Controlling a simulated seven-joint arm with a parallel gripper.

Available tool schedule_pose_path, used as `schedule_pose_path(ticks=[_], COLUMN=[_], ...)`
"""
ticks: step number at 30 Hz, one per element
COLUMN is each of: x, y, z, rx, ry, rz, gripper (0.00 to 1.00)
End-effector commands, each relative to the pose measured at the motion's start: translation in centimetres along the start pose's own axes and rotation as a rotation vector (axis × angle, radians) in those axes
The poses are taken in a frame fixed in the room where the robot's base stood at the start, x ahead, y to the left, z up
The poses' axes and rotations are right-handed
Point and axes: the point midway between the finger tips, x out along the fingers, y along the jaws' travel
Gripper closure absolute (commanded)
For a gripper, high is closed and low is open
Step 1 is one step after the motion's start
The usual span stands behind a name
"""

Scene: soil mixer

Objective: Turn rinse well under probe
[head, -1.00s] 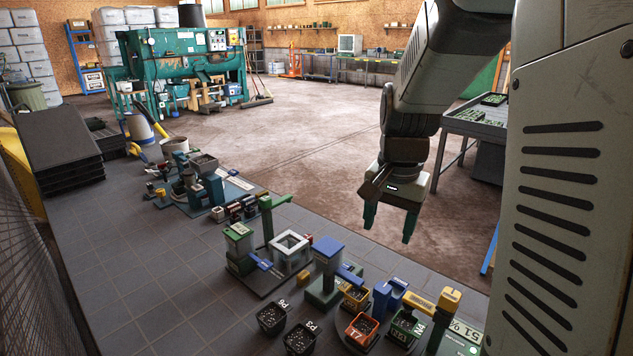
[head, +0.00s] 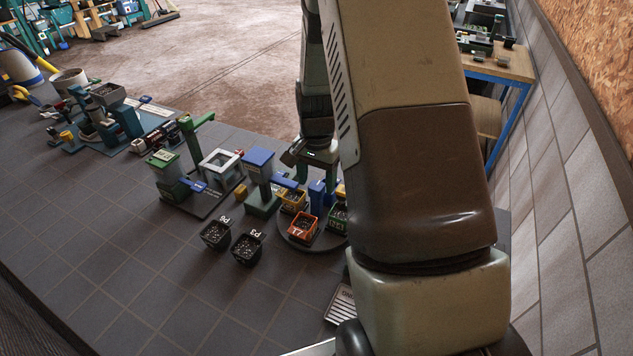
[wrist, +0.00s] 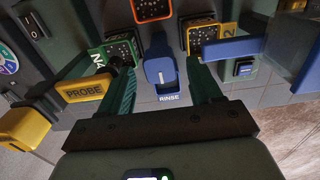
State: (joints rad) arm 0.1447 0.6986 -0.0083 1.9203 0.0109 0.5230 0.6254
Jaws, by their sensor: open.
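The blue rinse well (wrist: 160,72), with a RINSE label below it, stands on the round dark turntable (head: 288,240); its upright blue part also shows in the head view (head: 317,196). In the wrist view my gripper (wrist: 161,68) is open, one teal finger either side of the well, with visible gaps. The yellow probe arm (wrist: 85,88) is left of the left finger, near a green-rimmed pot (wrist: 120,46). A yellow-rimmed pot (wrist: 204,37) is near the right fingertip. An orange-rimmed pot (wrist: 150,10) is beyond.
Two black pots (head: 216,234) stand loose on the tiled bench, left of the turntable. A blue-topped dispenser (head: 260,180) stands beside the turntable. A blue bar (wrist: 232,50) extends close to the right finger. The bench front at left is clear.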

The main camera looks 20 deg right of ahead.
Motion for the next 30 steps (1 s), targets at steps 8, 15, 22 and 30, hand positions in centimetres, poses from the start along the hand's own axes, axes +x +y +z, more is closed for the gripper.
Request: schedule_pose_path(ticks=[8,15,22,30], x=[1.46,1.43,1.42,1.41], y=[0.01,0.01,0.02,0.02], z=[-0.01,-0.01,-0.01,-0.01], rx=[0.0,0.0,0.0,0.0], ry=[0.001,0.001,0.0,0.0], rz=[0.0,0.0,0.0,0.0], gripper=[0.36,0.44,0.79,1.0])
